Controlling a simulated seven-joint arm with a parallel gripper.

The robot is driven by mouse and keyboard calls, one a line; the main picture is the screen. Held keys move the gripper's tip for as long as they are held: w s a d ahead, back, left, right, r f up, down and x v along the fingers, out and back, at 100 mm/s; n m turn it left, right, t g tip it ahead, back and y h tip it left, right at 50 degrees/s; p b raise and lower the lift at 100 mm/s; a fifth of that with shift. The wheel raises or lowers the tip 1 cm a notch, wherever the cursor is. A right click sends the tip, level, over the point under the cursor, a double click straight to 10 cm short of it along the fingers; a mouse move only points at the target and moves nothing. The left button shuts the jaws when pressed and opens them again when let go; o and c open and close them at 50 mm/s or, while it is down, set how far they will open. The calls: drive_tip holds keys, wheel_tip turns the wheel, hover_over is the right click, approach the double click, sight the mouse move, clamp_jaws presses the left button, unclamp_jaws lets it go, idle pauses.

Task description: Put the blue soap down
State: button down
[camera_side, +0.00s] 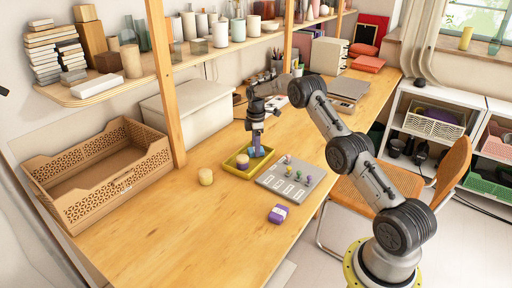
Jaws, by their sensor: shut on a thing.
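My gripper (256,142) points straight down over a small yellow tray (243,169). It is shut on the blue soap (257,152), of which only a small part shows between and below the fingers. The soap is at the tray, within its outline in the picture. I cannot tell whether the soap touches the tray floor.
A grey board (279,189) with several coloured pegs lies right of the tray. A purple block (278,214) is nearer the front, and a pale yellow cylinder (206,177) stands left. A brown crate (100,181) is at far left. The front-left tabletop is clear.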

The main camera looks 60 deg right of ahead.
drive_tip(key=shift+f, duration=0.1)
drive_tip(key=shift+c, duration=1.4)
unclamp_jaws()
wheel_tip(320, 180, up, 12)
drive_tip(key=s+a+r+m+t, duration=0.1)
drive_tip(key=s+a+r+m, duration=0.1)
drive_tip(key=s+a+r, duration=0.65)
drive_tip(key=s+a+r+m+t, duration=0.2)
drive_tip(key=s+a+r, duration=0.3)
drive_tip(key=a+r, duration=0.55)
drive_tip(key=s+a+f+m+t, duration=0.1)
drive_tip(key=s+a, duration=0.4)
drive_tip(key=s, duration=0.7)
drive_tip(key=s+a+f+m+t, duration=0.1)
drive_tip(key=s+a+f+m, duration=0.3)
drive_tip(key=s, duration=0.8)
drive_tip(key=shift+s+a+f+t, duration=0.2)
drive_tip(key=shift+a+t, duration=0.1)
drive_tip(key=shift+a, duration=0.1)
